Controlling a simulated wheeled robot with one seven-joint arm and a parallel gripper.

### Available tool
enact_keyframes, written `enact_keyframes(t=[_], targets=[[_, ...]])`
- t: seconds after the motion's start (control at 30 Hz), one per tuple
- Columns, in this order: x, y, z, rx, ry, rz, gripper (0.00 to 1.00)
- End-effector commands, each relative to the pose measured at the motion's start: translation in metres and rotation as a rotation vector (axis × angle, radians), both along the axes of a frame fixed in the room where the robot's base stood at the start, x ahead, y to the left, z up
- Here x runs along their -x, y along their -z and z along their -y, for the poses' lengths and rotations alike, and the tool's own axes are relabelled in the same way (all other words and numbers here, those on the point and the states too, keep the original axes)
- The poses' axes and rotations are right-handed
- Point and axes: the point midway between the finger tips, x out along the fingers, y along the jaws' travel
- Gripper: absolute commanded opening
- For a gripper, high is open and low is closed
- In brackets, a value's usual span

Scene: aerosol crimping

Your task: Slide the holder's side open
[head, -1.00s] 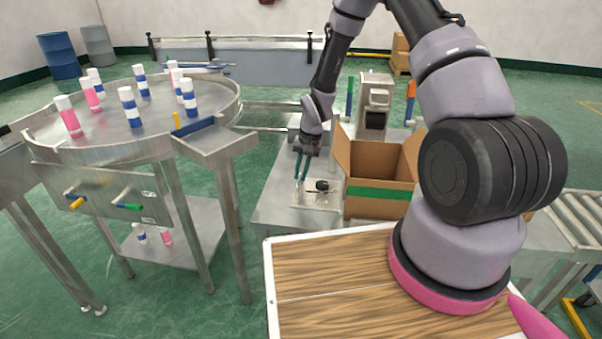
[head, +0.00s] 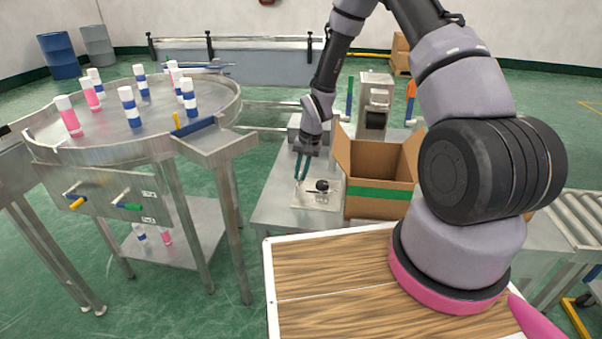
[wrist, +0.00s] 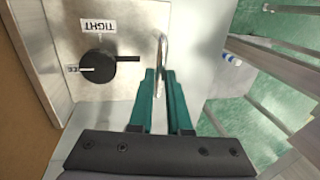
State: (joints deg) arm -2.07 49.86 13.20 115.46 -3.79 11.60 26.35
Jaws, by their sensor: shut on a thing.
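The holder (head: 330,202) is a pale metal plate with a black round knob (head: 322,186), on a grey metal bench. In the wrist view the holder (wrist: 120,30) fills the upper left, and its black knob (wrist: 98,68) has a bar pointing right, below a "TIGHT" label. A thin upright metal handle (wrist: 161,50) stands at the plate's right edge. My gripper (wrist: 158,82) has green fingers shut on this handle, one on each side. In the head view my gripper (head: 301,178) reaches down at the plate's left edge. The handle is too small to make out there.
An open cardboard box (head: 380,195) stands close to the right of the holder. A metal machine (head: 375,100) stands behind it. A round table (head: 100,130) with several pink or blue-striped cans is at the left. Green floor lies between that table and the bench.

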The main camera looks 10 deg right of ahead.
Motion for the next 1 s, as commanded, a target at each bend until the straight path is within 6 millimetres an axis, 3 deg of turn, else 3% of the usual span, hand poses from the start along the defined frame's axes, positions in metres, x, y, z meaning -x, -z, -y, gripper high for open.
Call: enact_keyframes(t=[0.27, 0.6, 0.97, 1.0], targets=[[0.000, 0.000, -0.001, 0.000, -0.001, 0.000, 0.00], [-0.017, 0.000, -0.051, 0.001, -0.003, 0.002, 0.00], [-0.019, -0.001, -0.059, -0.003, -0.003, 0.004, 0.00], [-0.019, -0.001, -0.059, -0.003, -0.003, 0.004, 0.31]])
